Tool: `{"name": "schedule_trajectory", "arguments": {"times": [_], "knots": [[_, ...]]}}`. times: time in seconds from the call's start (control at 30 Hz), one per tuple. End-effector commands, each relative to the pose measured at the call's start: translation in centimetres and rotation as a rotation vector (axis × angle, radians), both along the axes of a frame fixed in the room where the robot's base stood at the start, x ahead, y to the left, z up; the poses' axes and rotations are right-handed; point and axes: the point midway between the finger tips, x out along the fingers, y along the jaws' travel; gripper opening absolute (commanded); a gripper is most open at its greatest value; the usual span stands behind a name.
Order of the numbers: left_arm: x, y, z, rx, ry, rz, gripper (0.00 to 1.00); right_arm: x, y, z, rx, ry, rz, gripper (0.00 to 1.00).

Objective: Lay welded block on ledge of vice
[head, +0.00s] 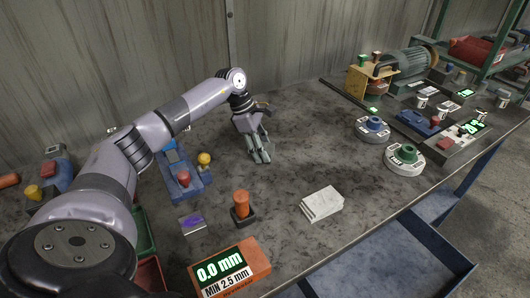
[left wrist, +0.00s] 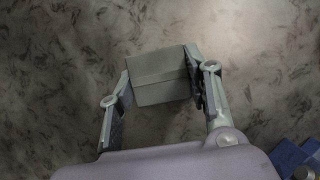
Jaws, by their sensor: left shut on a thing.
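My left gripper (head: 262,155) is shut on a grey block, held in the head view over the back middle of the bench. In the left wrist view the block (left wrist: 160,78) sits between the two fingertips (left wrist: 162,85), with a seam running across it; it looks like the welded block. The bench surface shows behind it, and I cannot tell the gap below it. A blue fixture (head: 188,185) with a red knob and a yellow ball stands left of the gripper. It may be the vice, but I cannot be sure. My right gripper is not in view.
A white slab stack (head: 322,204), an orange-handled tool (head: 241,206) and an orange gauge reading 0.0 mm (head: 230,268) lie in front. Two round dials (head: 404,159) and a motor (head: 405,67) stand right.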

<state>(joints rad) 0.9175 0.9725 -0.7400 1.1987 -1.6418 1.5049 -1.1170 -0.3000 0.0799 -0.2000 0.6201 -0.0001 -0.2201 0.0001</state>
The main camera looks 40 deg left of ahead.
Motion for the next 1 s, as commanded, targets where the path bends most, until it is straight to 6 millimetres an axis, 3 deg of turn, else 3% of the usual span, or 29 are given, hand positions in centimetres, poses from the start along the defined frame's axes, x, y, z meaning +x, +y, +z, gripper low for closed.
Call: {"name": "schedule_trajectory", "arguments": {"times": [0.5, 0.8, 1.0], "knots": [[0.1, 0.0, 0.2, -0.001, -0.004, 0.0, 0.0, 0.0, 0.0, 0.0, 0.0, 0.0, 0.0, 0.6], [0.1, 0.0, 0.4, -0.001, -0.004, 0.0, 0.0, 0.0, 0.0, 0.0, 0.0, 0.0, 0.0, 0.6], [0.2, 0.0, 2.2, 0.0, -0.007, 0.0, 0.0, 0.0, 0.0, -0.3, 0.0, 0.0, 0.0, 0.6]]}}
